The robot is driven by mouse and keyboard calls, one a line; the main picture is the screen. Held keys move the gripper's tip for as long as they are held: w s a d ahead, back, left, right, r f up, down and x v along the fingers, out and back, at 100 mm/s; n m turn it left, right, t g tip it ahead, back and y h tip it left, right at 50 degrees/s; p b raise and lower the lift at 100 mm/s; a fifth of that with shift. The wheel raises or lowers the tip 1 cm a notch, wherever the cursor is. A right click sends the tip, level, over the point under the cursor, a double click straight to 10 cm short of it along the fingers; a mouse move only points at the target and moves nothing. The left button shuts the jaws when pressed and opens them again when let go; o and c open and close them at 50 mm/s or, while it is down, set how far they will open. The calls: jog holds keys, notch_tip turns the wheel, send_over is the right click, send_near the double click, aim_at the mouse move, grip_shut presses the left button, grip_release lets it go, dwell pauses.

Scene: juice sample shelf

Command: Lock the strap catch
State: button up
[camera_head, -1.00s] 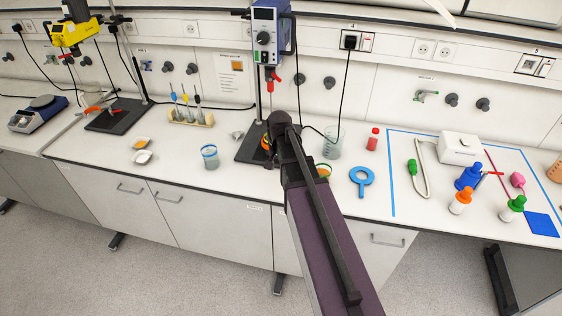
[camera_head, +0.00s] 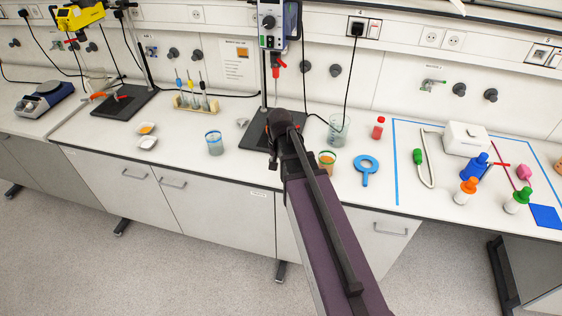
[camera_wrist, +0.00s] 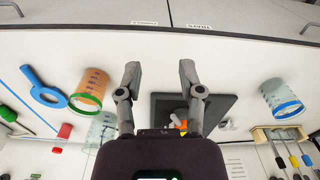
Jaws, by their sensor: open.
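No part is clear enough to be named as the strap catch. My gripper (camera_wrist: 160,72) is open and empty in the wrist view, its two fingers apart above the bench. Between and beyond the fingers lies a black stand base (camera_wrist: 222,108) with a small orange and white item (camera_wrist: 178,122) on it, partly hidden by the right finger. In the head view the stirrer (camera_head: 278,22) stands over this base (camera_head: 253,135), with a red clamp (camera_head: 276,70) below it. My arm hides the gripper's fingers and part of the base there.
A clear beaker (camera_head: 339,128) and a red bottle (camera_head: 378,127) stand behind. A blue-rimmed beaker (camera_head: 214,143) is left. The bench front is mostly clear.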

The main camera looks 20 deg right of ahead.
jog(key=s+a+f+n+b, duration=0.3)
jog(key=s+a+n, duration=0.2)
jog(key=s, duration=0.4)
jog(key=shift+s+a+f+n, duration=0.15)
jog(key=shift+s+a+n, duration=0.15)
jog(key=shift+a, duration=0.55)
